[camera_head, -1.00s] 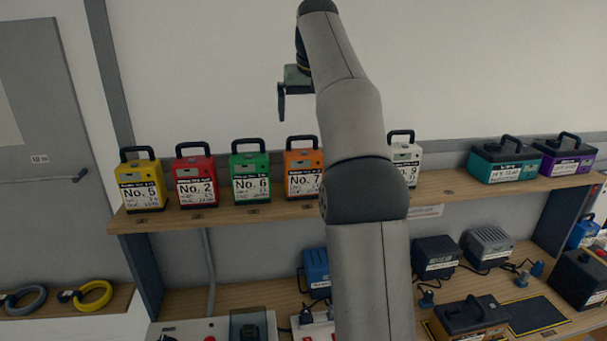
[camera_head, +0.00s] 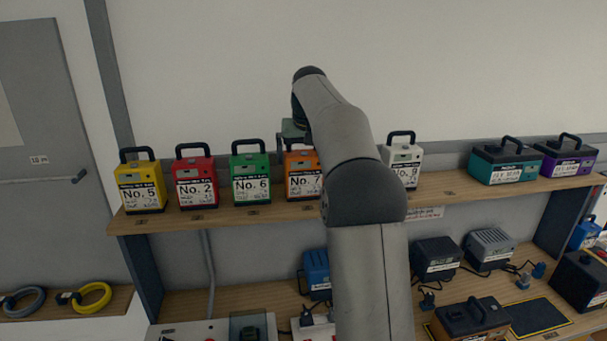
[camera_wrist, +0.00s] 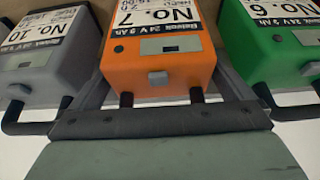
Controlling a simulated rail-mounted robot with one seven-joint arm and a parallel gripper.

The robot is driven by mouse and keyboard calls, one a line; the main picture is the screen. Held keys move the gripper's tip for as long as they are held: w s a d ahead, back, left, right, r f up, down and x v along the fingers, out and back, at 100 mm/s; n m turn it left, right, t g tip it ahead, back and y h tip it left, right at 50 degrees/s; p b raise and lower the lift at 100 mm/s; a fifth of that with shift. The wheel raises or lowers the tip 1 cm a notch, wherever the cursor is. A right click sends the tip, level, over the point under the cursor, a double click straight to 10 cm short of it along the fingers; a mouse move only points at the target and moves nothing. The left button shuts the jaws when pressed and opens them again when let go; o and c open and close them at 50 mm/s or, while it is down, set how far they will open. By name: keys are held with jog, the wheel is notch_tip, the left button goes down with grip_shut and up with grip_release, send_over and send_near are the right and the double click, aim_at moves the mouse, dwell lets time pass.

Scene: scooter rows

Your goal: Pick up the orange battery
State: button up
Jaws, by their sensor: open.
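The orange battery (camera_head: 302,178), labelled No. 7, stands upright on the wooden shelf, its right edge partly behind my arm. In the wrist view it shows upside down and close up as the orange battery (camera_wrist: 158,65). My gripper (camera_wrist: 160,88) is open, with one dark finger on either side of the battery's handle end. The handle is mostly hidden behind the gripper's palm. In the head view my gripper (camera_head: 290,138) is at the handle's height, partly hidden by my arm. I cannot tell whether the fingers touch the battery.
The green battery No. 6 (camera_head: 250,178) stands to the left, also close in the wrist view (camera_wrist: 270,45). A grey battery No. 10 (camera_wrist: 45,55) stands on the other side. Red (camera_head: 195,185), yellow (camera_head: 141,187) and white (camera_head: 402,168) batteries share the shelf (camera_head: 440,192).

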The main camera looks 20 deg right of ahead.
jog(key=c, duration=1.3)
jog(key=shift+r, duration=0.15)
jog(key=c, duration=0.5)
jog(key=shift+o, duration=0.2)
